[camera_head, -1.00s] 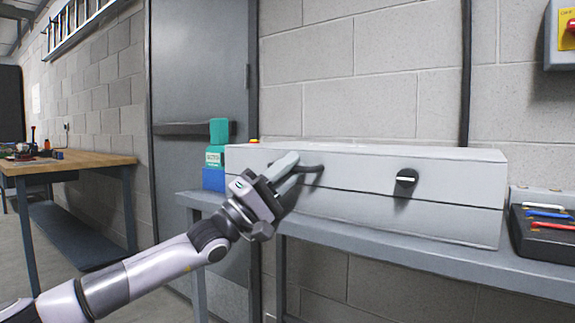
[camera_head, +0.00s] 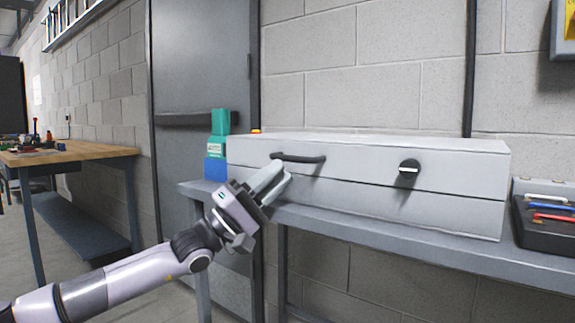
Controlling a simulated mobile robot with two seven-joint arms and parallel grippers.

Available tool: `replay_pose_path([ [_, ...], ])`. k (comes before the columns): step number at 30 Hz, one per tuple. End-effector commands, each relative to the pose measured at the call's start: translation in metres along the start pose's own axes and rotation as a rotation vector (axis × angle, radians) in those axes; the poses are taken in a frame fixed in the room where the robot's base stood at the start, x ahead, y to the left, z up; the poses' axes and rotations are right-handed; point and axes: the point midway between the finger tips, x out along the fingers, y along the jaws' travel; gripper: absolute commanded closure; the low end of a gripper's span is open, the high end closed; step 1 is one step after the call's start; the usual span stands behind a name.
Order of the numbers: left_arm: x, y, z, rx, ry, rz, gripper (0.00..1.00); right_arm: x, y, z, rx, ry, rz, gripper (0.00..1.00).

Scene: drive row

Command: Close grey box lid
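The grey box (camera_head: 355,190) stands on a grey bench against the block wall. Its lid (camera_head: 440,162) lies flat on the lower part, with a thin seam along the front. A black bar handle (camera_head: 300,158) is on the lid front at the left, and a black latch knob (camera_head: 408,172) is farther right. My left gripper (camera_head: 273,180) is in front of the box's left part, below and left of the handle and apart from it. Its fingers are seen from the side, so their gap is hard to judge. My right gripper is not in view.
Green and blue containers (camera_head: 217,148) stand at the box's left end. A black tray of tools (camera_head: 545,232) is on the bench at the right. A wooden-topped workbench (camera_head: 75,152) stands at the far left. A grey door (camera_head: 200,70) is behind.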

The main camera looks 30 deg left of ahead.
Motion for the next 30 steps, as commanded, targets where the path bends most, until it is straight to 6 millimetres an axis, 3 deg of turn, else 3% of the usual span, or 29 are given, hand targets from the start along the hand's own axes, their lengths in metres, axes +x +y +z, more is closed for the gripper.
replay_pose_path([
  [3, -0.015, 0.002, -0.001, 0.001, 0.001, 0.002, 0.76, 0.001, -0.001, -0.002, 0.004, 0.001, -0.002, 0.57],
  [9, -0.026, 0.003, 0.000, 0.001, -0.001, 0.008, 0.76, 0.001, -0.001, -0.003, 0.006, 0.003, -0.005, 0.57],
  [30, -0.026, 0.004, 0.000, 0.002, -0.001, 0.011, 0.76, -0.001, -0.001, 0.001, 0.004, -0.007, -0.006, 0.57],
])
